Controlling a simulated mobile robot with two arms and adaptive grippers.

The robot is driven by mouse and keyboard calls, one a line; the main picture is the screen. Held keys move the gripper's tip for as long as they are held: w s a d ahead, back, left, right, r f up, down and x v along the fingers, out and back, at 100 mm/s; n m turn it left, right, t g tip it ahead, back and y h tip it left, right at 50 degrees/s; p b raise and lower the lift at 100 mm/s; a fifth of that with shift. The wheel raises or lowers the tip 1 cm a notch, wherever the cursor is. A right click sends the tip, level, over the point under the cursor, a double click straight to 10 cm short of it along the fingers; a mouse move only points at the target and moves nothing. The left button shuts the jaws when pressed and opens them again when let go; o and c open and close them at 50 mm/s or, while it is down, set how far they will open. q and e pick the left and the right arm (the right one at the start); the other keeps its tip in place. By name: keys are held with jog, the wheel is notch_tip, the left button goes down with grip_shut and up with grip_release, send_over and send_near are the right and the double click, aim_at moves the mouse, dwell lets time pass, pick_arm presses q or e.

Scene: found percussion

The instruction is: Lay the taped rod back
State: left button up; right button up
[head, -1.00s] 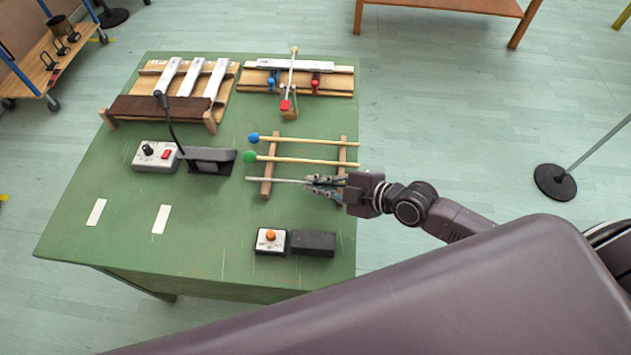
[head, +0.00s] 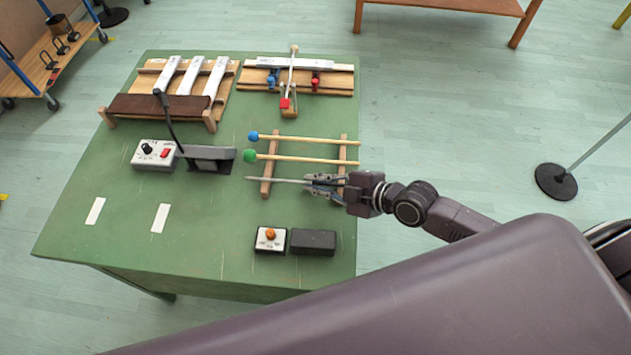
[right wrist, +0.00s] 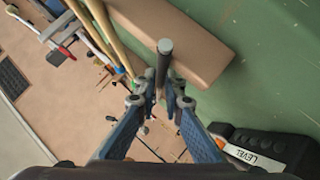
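The taped rod (head: 275,180) is a thin grey rod in the head view, below the green-headed mallet. Its left end reaches over the left wooden rail (head: 267,187) of the rack; I cannot tell whether it touches the rail. My right gripper (head: 316,183) is around the rod's right part, close to the right rail (head: 342,160). The tape cannot be made out. My left gripper is not in view.
A blue-headed mallet (head: 300,140) and a green-headed mallet (head: 300,159) lie across both rails. Nearer the table's front are a small box with an orange button (head: 270,239) and a black block (head: 313,242). A control box (head: 153,154) stands left of the rack. The green table's (head: 120,250) front left is mostly clear.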

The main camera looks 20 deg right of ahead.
jog(key=o, duration=0.3)
jog(key=v, duration=1.1)
jog(key=shift+f, duration=0.1)
jog(key=shift+s+d+r, duration=0.3)
jog(key=shift+s+r, duration=0.05)
jog(key=shift+r, duration=0.05)
jog(key=shift+f, duration=0.1)
